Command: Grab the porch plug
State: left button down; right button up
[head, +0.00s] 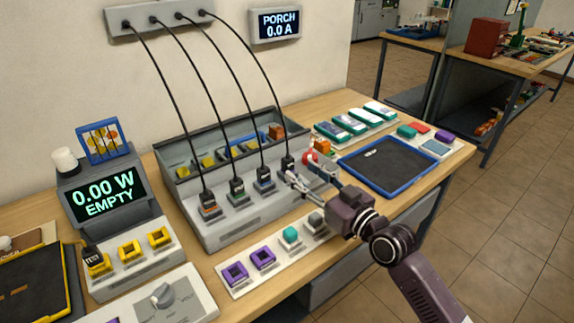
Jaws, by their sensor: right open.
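Several black plugs on black cables stand in a row on the sloped grey charger box. They include a far-left plug (207,197), a second plug (237,188), a third plug (264,176) and a far-right plug (287,163). Their labels are too small to read, so I cannot tell which is the porch plug. My right gripper (300,170) is open, with its fingers beside the far-right plug; contact is unclear. My left gripper is not in view.
A wall display (275,24) reads "PORCH 0.0 A". The cables arc from a wall strip (160,15). A blue-rimmed tray (436,182) lies right of my gripper. Purple holders (235,274) stand in front. A meter (103,194) reads "0.00 W EMPTY".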

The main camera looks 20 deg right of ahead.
aim_at(291, 164)
jog(key=shift+w+a+f+b, duration=0.2)
jog(key=shift+w+b, duration=0.1)
jog(key=shift+w, duration=0.3)
jog(key=shift+w+a+f+b, duration=0.15)
jog(key=shift+w+f+b, duration=0.1)
jog(key=shift+w, duration=0.35)
jog(key=x, duration=0.2)
jog(key=shift+w, duration=0.3)
jog(key=shift+a, duration=0.1)
jog(key=c, duration=0.5)
grip_shut()
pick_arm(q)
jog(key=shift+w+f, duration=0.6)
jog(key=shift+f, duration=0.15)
pick_arm(e)
jog(key=shift+r, duration=0.15)
